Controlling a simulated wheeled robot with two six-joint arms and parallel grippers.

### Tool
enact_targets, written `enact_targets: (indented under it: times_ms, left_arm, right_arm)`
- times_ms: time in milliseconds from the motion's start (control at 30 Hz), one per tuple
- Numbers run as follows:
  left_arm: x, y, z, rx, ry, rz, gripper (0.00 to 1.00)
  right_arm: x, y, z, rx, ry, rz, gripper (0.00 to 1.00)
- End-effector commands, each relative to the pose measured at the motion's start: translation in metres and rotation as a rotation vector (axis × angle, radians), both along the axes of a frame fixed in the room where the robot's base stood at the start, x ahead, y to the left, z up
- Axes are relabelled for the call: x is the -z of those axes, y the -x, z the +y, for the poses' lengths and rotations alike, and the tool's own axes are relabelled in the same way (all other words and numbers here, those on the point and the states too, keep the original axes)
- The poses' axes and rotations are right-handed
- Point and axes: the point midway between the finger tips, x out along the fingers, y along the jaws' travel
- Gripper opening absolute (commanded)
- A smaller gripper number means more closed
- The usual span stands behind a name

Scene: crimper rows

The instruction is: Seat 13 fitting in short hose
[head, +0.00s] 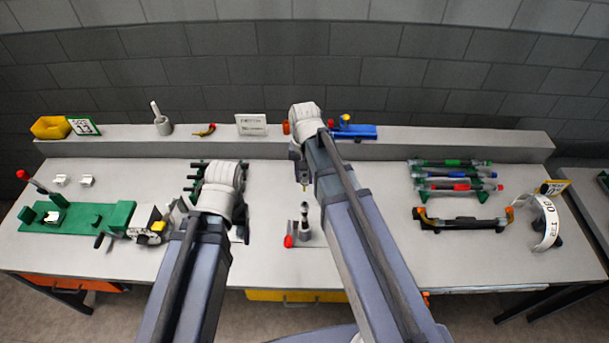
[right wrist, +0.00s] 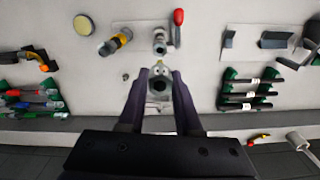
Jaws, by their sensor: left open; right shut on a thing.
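My right gripper (head: 303,176) is shut on a small fitting, whose brass-coloured tip shows below the fingers in the head view. A dark upright piece with pale bands (head: 304,214), perhaps the short hose, stands in a small holder with a red knob (head: 289,241). The fitting is apart from it, above and behind. My left gripper (head: 238,228) is low by the black-hose rack (head: 196,176); its fingers are mostly hidden by my arm.
A rack of coloured hoses (head: 455,172) and a black-and-orange tool (head: 462,222) stand right. A green fixture (head: 75,220) and a crimper-like device (head: 150,222) stand left. A raised back shelf (head: 450,138) holds a blue item (head: 355,131).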

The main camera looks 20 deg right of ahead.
Motion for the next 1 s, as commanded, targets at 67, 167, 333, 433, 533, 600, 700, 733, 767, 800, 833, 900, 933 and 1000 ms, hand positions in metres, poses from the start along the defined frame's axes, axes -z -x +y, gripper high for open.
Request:
enact_targets:
  times_ms: [67, 167, 333, 433, 533, 600, 700, 733, 767, 800, 833, 900, 933, 1000]
  left_arm:
    - [0.003, 0.000, 0.000, 0.000, 0.000, 0.000, 0.71]
    - [0.008, 0.000, 0.000, -0.001, 0.000, 0.000, 0.71]
    - [0.020, 0.000, 0.000, -0.002, 0.000, -0.001, 0.71]
    - [0.029, 0.000, 0.000, -0.002, 0.000, -0.001, 0.71]
    - [0.039, 0.000, 0.000, -0.003, 0.001, -0.002, 0.71]
    - [0.045, 0.000, 0.000, -0.004, 0.001, -0.002, 0.71]
    - [0.053, 0.000, 0.000, -0.005, 0.000, -0.002, 0.71]
    - [0.054, 0.000, 0.000, -0.005, 0.000, -0.002, 0.71]
    - [0.056, 0.000, 0.000, -0.005, 0.001, -0.003, 0.71]
    - [0.057, -0.001, 0.000, -0.005, 0.001, -0.003, 0.71]
    - [0.058, -0.001, 0.000, -0.006, 0.001, -0.003, 0.71]
    - [0.058, -0.001, 0.000, -0.006, 0.001, -0.003, 0.71]
    - [0.058, -0.001, 0.000, -0.006, 0.001, -0.003, 0.71]
    - [0.058, -0.001, 0.000, -0.006, 0.001, -0.003, 0.71]
  right_arm:
    - [0.003, 0.000, 0.000, 0.000, 0.000, 0.000, 0.00]
    - [0.008, 0.000, 0.000, 0.000, 0.000, 0.000, 0.00]
    - [0.020, 0.000, 0.000, 0.000, 0.000, 0.000, 0.00]
    - [0.029, 0.000, 0.000, 0.000, 0.000, 0.000, 0.00]
    - [0.039, 0.000, 0.000, 0.000, 0.000, 0.000, 0.00]
    - [0.045, 0.000, 0.000, 0.000, 0.000, 0.000, 0.00]
    - [0.053, 0.000, 0.000, 0.000, 0.000, 0.000, 0.00]
    - [0.054, 0.000, 0.000, 0.000, 0.000, 0.000, 0.00]
    - [0.056, 0.000, 0.000, 0.000, 0.000, 0.000, 0.00]
    - [0.057, 0.000, 0.000, 0.000, 0.000, 0.000, 0.00]
    - [0.058, 0.000, 0.000, 0.000, 0.000, 0.000, 0.00]
    - [0.058, 0.000, 0.000, 0.000, 0.000, 0.000, 0.00]
    - [0.058, 0.000, 0.000, 0.000, 0.000, 0.000, 0.00]
    - [0.058, 0.000, 0.000, 0.000, 0.000, 0.000, 0.00]
